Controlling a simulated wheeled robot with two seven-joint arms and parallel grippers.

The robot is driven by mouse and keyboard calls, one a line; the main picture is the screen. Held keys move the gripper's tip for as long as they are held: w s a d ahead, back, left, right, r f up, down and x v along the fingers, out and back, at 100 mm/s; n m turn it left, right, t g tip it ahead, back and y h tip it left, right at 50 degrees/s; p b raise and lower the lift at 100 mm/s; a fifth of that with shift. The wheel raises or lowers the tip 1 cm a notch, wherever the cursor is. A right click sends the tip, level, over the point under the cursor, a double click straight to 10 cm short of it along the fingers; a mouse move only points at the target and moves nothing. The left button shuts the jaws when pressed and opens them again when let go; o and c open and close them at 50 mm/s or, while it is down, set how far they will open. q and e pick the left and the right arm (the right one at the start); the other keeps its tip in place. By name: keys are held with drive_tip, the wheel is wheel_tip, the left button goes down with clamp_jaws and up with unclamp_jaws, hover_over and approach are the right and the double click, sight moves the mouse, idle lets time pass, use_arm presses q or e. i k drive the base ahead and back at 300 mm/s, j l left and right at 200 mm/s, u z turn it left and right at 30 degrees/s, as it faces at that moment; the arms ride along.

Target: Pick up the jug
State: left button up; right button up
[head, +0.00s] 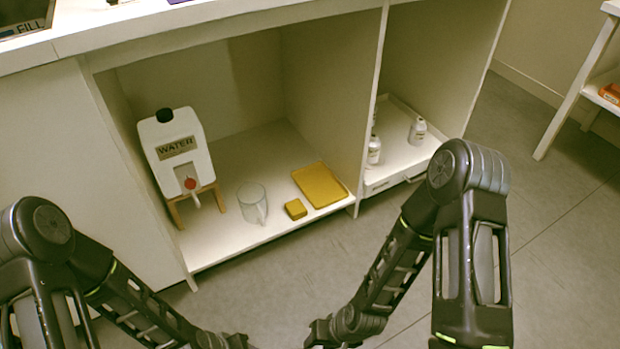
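The jug (252,203) is clear, with a handle on its front right side. It stands upright on the floor of the open cabinet, right of the white water container (176,150) with a red tap. My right gripper (318,335) is low at the bottom of the head view, in front of and below the cabinet, apart from the jug. My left gripper (236,341) is at the bottom edge, left of the right one and also away from the jug. Both grippers are small and partly cut off, so their finger openings cannot be made out.
A yellow sponge-like block (295,209) and a yellow board (319,185) lie right of the jug. A divider (374,95) separates a compartment with a white tray (381,183) and small bottles (417,131). The counter (150,25) overhangs the cabinet.

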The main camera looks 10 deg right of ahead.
sight(251, 196)
drive_tip(key=i+l, duration=0.15)
drive_tip(key=l, duration=0.25)
drive_tip(key=i+l, duration=0.1)
drive_tip(key=l, duration=0.35)
drive_tip(key=i+l, duration=0.15)
drive_tip(key=l, duration=0.25)
drive_tip(key=i+l, duration=0.1)
drive_tip(key=l, duration=0.35)
drive_tip(key=i+l, duration=0.15)
drive_tip(key=l, duration=0.25)
drive_tip(key=i+j, duration=0.35)
drive_tip(key=i+j+z, duration=0.05)
drive_tip(key=j, duration=0.05)
